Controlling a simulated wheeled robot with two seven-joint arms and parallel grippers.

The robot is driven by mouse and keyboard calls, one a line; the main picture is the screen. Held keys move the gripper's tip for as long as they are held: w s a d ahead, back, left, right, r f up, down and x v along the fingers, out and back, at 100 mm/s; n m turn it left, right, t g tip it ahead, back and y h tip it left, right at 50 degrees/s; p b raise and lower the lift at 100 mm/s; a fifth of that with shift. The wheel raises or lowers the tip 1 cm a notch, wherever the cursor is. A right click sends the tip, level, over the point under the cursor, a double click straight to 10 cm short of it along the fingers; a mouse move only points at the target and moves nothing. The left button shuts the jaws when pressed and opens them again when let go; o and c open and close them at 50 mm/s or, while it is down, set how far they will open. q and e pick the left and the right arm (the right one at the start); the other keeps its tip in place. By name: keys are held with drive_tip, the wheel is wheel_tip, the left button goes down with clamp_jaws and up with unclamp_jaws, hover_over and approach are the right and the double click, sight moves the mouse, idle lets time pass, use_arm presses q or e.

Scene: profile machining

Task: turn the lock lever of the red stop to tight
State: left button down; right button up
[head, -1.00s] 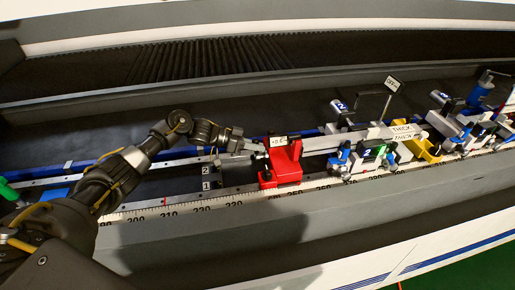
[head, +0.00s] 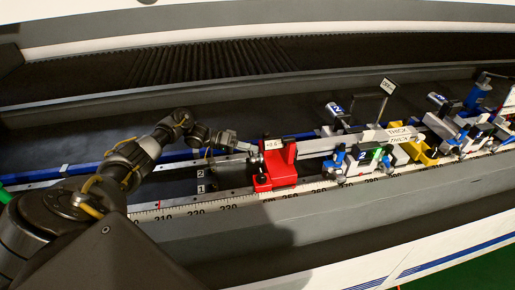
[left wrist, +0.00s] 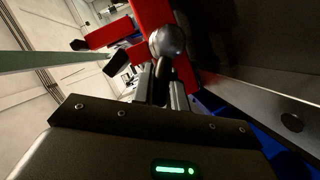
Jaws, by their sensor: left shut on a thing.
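The red stop (head: 282,172) sits on the rail in the middle of the head view, with a small white label on its top. My left gripper (head: 252,148) reaches in from the left to its left side. In the left wrist view, my gripper's fingers (left wrist: 162,88) are shut on a dark lever stem, which ends in a round grey ball knob (left wrist: 168,42). The red stop (left wrist: 152,15) lies just beyond the knob. In the head view the lever is too small to make out clearly. My right gripper is not in view.
A ruler scale (head: 195,212) runs along the front of the rail. A long pale profile (head: 325,144) extends right from the stop to clamps and a yellow block (head: 424,152). A black block marked 1 and 2 (head: 230,176) stands left of the stop.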

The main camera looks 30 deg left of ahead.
use_arm(q)
drive_tip(key=shift+s+f, duration=0.15)
drive_tip(key=shift+f, duration=0.1)
drive_tip(key=c, duration=1.5)
unclamp_jaws()
drive_tip(key=shift+a, duration=0.1)
drive_tip(key=shift+o, duration=0.5)
drive_tip(key=shift+r, duration=0.15)
drive_tip(key=shift+a, duration=0.25)
drive_tip(key=b+v, duration=0.5)
drive_tip(key=v, duration=0.4)
drive_tip(key=shift+s+a+r, duration=0.15)
drive_tip(key=shift+s+a, duration=0.2)
drive_tip(key=shift+a, duration=0.2)
